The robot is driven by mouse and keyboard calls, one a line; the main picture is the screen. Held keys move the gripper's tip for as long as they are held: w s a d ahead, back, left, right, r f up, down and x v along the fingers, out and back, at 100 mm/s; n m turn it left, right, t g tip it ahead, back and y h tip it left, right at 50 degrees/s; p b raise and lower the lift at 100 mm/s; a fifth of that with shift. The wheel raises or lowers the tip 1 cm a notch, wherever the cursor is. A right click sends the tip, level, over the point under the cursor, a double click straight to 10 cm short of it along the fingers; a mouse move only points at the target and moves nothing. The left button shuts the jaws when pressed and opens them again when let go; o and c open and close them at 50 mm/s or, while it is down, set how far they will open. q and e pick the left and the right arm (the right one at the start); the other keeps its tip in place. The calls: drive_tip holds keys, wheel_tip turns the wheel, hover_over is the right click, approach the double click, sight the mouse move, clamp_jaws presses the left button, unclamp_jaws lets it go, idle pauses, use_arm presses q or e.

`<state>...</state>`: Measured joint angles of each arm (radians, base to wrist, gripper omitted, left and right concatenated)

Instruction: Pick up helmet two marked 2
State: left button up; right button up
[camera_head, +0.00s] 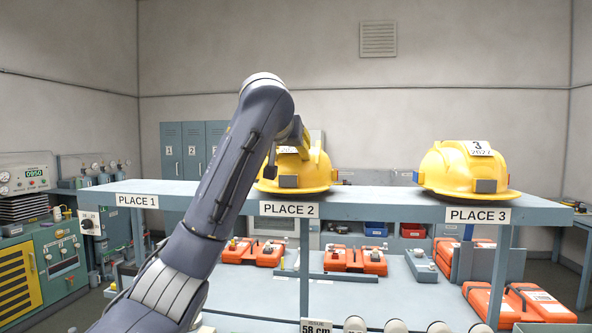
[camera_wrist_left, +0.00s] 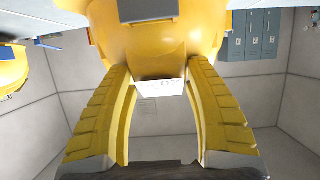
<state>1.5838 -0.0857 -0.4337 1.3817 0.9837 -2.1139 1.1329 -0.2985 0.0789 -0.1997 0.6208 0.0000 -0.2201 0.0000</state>
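Helmet two is a yellow hard hat (camera_head: 310,175) on the shelf above the PLACE 2 label. My left arm covers its left part and its number cannot be read. My left gripper (camera_head: 292,142) is at its top, partly hidden by my own arm. In the left wrist view, the helmet (camera_wrist_left: 160,45) appears upside down, with a white tag (camera_wrist_left: 160,90) on its crown. The two yellow fingers of my left gripper (camera_wrist_left: 156,66) are spread wide on either side of the crown; whether they touch it is unclear. My right gripper is not in view.
Another yellow helmet marked 3 (camera_head: 463,170) sits above PLACE 3, and its edge shows in the wrist view. The shelf (camera_head: 385,207) is bare between the helmets and around PLACE 1. Orange cases (camera_head: 355,260) lie on the lower level.

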use_arm(q)
drive_tip(key=shift+f, duration=0.15)
drive_tip(key=c, duration=0.6)
drive_tip(key=shift+c, duration=0.2)
